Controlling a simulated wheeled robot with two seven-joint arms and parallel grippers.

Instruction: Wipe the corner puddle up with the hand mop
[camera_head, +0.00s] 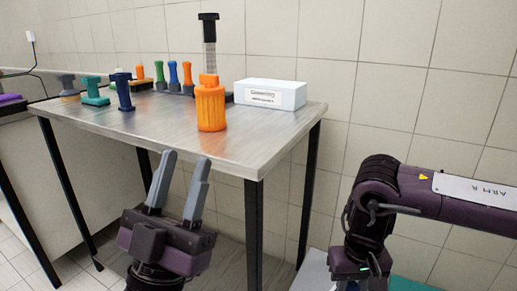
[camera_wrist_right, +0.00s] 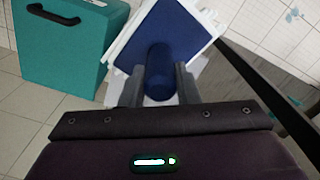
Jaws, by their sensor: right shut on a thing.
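The hand mop (camera_wrist_right: 197,25), a dark blue plate with white edges and a thick blue handle (camera_wrist_right: 158,75), is in the right wrist view. My right gripper (camera_wrist_right: 159,84) is shut on that handle, with one finger on each side. In the head view the right gripper (camera_head: 360,270) points down at the bottom edge, its fingertips out of frame. My left gripper (camera_head: 182,178) is open and empty in front of the table. Small pale blue patches (camera_wrist_right: 293,15) on the tiles at the upper right of the wrist view may be the puddle; I cannot tell for sure.
A teal box (camera_wrist_right: 68,50) with a black handle stands left of the mop. A dark table leg (camera_wrist_right: 268,85) runs along its right. The metal table (camera_head: 165,128) carries an orange jar (camera_head: 210,106), a white box (camera_head: 270,94) and several coloured tools.

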